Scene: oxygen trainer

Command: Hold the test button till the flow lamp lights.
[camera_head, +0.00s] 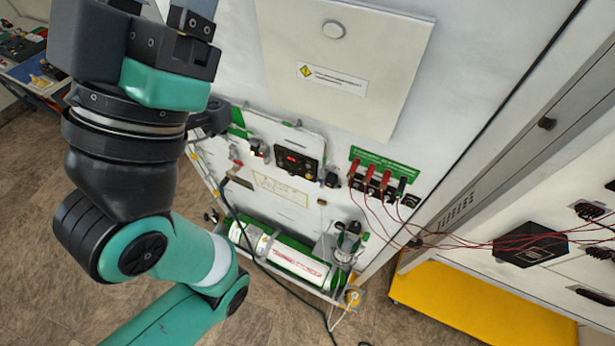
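The oxygen trainer panel (262,212) stands at the centre, with a green cylinder (290,256) with a white label along its lower part. A black control box (298,161) on it has a small red lit display and small controls below. I cannot tell which small part is the test button or the flow lamp. My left gripper (190,14) is at the top left, above and left of the box and apart from it. The picture's top edge cuts it off, so its opening is unclear. My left arm hides part of the panel's left side. My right gripper is not in view.
A white cover plate (345,75) with a round knob hangs above the panel. Red leads run from sockets under a green strip (384,166) to a black box (530,244) at right. A yellow platform (475,305) and a dark cable (262,265) lie low.

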